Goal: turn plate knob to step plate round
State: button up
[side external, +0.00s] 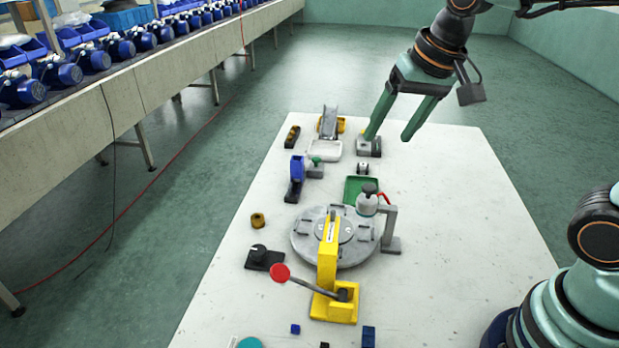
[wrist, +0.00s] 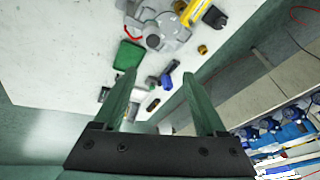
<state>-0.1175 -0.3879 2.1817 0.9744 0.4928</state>
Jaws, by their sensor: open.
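The round grey plate (side external: 305,240) lies flat on the white table, with slots around its rim. A black knob on a dark square base (side external: 260,254) stands to its left; I take this as the plate knob. The plate (wrist: 172,42) and the knob (wrist: 214,17) also show near the top of the wrist view. My gripper (side external: 388,138) has two green fingers, open and empty. It is above the far part of the table, well away from the knob and plate. Its fingers (wrist: 159,76) also show spread in the wrist view.
A yellow press (side external: 328,262) with a red-ended lever stands at the plate's front, partly hiding it. A grey post (side external: 390,230) stands at its right. A brass ring (side external: 258,220), green tray (side external: 355,187) and blue fixture (side external: 296,175) are nearby. The table's right side is clear.

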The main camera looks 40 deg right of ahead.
jog(key=w+a+f+m+g, duration=0.2)
jog(key=w+a+f+m, duration=0.1)
jog(key=w+a+m, duration=0.5)
jog(key=m+g, duration=0.2)
jog(key=m, duration=0.4)
send_over(258, 250)
notch_tip(258, 250, down, 11)
jog(key=shift+h, duration=0.3)
notch_tip(258, 250, down, 11)
jog(key=shift+f, duration=0.1)
grip_shut()
